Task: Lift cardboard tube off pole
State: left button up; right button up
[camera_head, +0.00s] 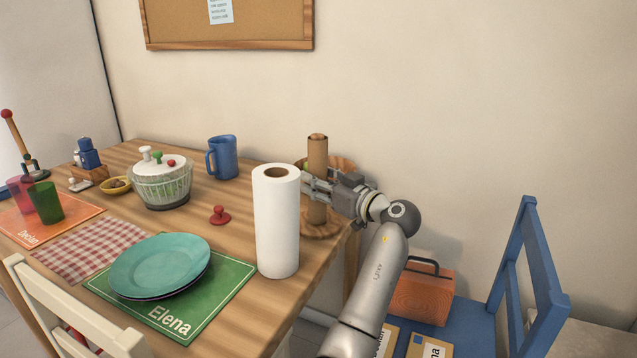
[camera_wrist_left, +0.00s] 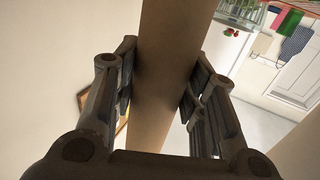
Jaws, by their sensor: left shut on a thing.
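A brown cardboard tube (camera_head: 317,158) stands upright over a wooden holder with a round base (camera_head: 322,230) at the table's back right corner. A small wooden knob, seemingly the pole's top, shows at the tube's upper end. My left gripper (camera_head: 316,187) is shut around the tube at about mid-height, its fingers coming from the right. In the left wrist view the tube (camera_wrist_left: 168,70) runs between the two fingers (camera_wrist_left: 160,88), which press on its sides. The pole inside the tube is hidden. My right gripper is not in view.
A white paper roll (camera_head: 277,225) stands close in front of the tube. A blue pitcher (camera_head: 222,157), a salad spinner (camera_head: 162,182), a red knob (camera_head: 220,215) and teal plates (camera_head: 160,264) are farther left. A blue chair (camera_head: 535,260) stands right. Space above the tube is clear.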

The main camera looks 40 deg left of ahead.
aim_at(319, 135)
pick_arm(q)
notch_tip(319, 135, up, 12)
jog(key=shift+f+p, duration=0.1)
jog(key=shift+p, duration=0.75)
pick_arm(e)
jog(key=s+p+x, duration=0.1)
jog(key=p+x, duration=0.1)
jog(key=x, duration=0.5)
pick_arm(q)
notch_tip(319, 135, up, 12)
jog(key=b, duration=0.1)
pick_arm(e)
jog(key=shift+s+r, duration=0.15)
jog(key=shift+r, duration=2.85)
